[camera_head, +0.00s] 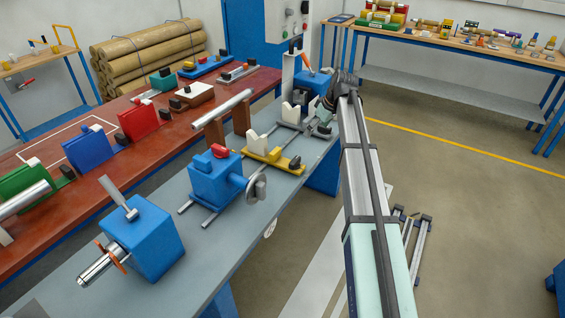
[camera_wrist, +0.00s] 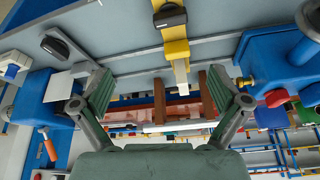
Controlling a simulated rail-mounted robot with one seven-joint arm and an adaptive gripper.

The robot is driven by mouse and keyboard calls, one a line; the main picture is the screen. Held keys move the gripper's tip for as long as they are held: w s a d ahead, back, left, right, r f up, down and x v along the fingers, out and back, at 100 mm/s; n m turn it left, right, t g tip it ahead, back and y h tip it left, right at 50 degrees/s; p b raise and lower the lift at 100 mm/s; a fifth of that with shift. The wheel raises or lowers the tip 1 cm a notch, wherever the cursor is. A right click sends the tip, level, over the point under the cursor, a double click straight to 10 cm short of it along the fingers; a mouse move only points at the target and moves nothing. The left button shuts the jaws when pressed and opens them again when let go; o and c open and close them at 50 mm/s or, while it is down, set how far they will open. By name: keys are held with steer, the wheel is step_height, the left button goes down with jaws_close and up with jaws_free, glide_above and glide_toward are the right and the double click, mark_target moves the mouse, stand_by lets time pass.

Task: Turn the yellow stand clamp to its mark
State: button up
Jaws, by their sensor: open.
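The yellow stand (camera_head: 268,156) lies across the grey bench rails in the head view, with a white V-shaped block on it. Its black clamp (camera_head: 296,163) sits at its near right end. In the wrist view the yellow stand (camera_wrist: 176,48) is at upper centre, its black clamp (camera_wrist: 170,16) near the top edge. My gripper (camera_wrist: 159,92) is open and empty, its fingers spread wide left and right. The clamp lies above the finger gap in that picture, apart from both fingers. In the head view my gripper (camera_head: 318,120) is small, beyond the yellow stand. I cannot make out a mark.
A grey stand (camera_head: 291,125) with a white block is close to my gripper; its black clamp (camera_wrist: 55,47) shows at left in the wrist view. A blue headstock with a handwheel (camera_head: 217,178) stands nearer on the bench. The red table (camera_head: 100,190) holds coloured stands.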

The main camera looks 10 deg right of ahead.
steer(key=a+n, duration=0.1)
steer(key=n+p, duration=0.2)
steer(key=p, duration=0.2)
glide_toward(296, 160)
steer(key=shift+g, duration=0.4)
steer(key=x, duration=0.9)
steer(key=shift+w+a+f, duration=0.15)
steer(key=shift+w+f, duration=0.1)
steer(key=shift+w, duration=0.2)
steer(key=c, duration=1.2)
